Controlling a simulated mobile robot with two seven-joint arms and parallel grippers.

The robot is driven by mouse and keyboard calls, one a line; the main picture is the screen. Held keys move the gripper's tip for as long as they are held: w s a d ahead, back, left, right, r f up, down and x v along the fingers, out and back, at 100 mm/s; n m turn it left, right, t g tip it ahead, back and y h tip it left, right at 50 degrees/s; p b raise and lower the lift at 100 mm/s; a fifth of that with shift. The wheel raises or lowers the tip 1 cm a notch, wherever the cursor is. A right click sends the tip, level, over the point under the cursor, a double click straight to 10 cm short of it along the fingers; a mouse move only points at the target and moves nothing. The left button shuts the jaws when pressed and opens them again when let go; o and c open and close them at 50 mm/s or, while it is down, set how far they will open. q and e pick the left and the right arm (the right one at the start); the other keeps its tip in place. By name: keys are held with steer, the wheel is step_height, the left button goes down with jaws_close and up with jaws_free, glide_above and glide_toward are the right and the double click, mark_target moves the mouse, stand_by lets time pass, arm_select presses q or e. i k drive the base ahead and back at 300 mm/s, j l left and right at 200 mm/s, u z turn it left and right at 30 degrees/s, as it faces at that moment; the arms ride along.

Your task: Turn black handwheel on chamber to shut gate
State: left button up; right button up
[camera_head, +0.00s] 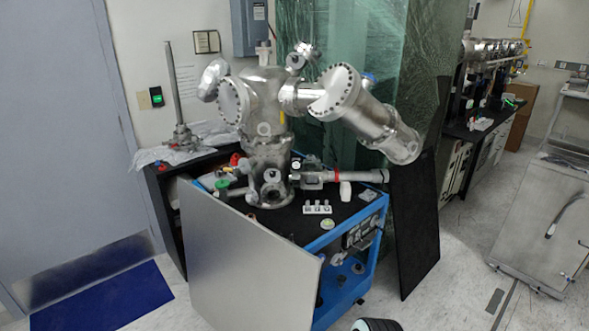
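The metal vacuum chamber (266,95) stands upright on a blue-framed cart. A horizontal metal tube (355,176) with a red ring runs out to the right from its lower part. A small dark piece (385,176) at the tube's right end may be the black handwheel, but it is too small to be sure. I cannot tell whether the gate is open or shut.
The blue cart (376,215) has a grey panel (245,255) leaning at its front left and a black panel (414,222) at its right. A white block with several pegs (317,208) lies on its top. Open floor (440,300) is at the front right.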

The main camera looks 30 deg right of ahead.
mark_target(296, 166)
steer(key=k+u, duration=0.1)
steer(key=u, duration=0.35)
steer(key=k+u, duration=0.1)
steer(key=u, duration=0.35)
steer(key=j+u, duration=0.1)
steer(key=u, duration=0.35)
steer(key=k+l+u, duration=0.1)
steer(key=l+u, duration=0.15)
steer(key=l, duration=0.15)
steer(key=k+l+u, duration=0.25)
steer(key=l, duration=0.2)
steer(key=k+l, duration=0.1)
steer(key=l, duration=0.3)
steer(key=k+l, duration=0.1)
steer(key=l, duration=0.3)
steer(key=k+l, duration=0.1)
steer(key=l, duration=0.35)
steer(key=k+l, duration=0.15)
steer(key=l, duration=0.25)
steer(key=k+l, duration=0.1)
steer(key=l, duration=0.3)
